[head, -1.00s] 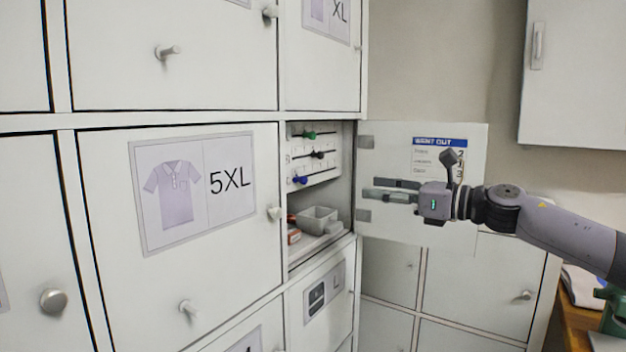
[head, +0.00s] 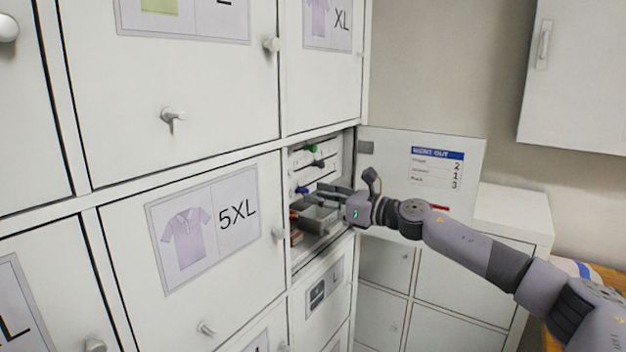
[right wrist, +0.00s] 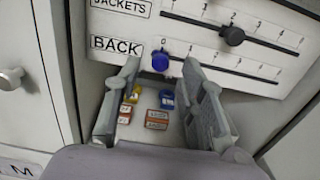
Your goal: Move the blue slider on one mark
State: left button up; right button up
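The blue slider (head: 301,190) sits at the left end of the lowest rail in the open locker. In the right wrist view the blue slider (right wrist: 160,62) stands under the 0 of the row marked BACK (right wrist: 116,45). My right gripper (head: 321,193) reaches into the locker from the right. In the right wrist view my right gripper (right wrist: 161,72) is open, one finger on each side of the blue slider, with gaps showing; whether the tips reach its depth is unclear. My left gripper is out of view.
A black slider (right wrist: 233,36) is on the JACKETS rail above; a green slider (head: 311,148) is higher. Small boxes (right wrist: 157,119) and a grey bin (head: 318,221) lie below. The open door (head: 390,180) bears a notice (head: 437,167) with 2, 1, 3.

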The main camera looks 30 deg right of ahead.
aim_at(302, 191)
jog(key=shift+p+x, duration=0.35)
jog(key=shift+x, duration=0.8)
jog(key=shift+c, duration=0.3)
grip_shut()
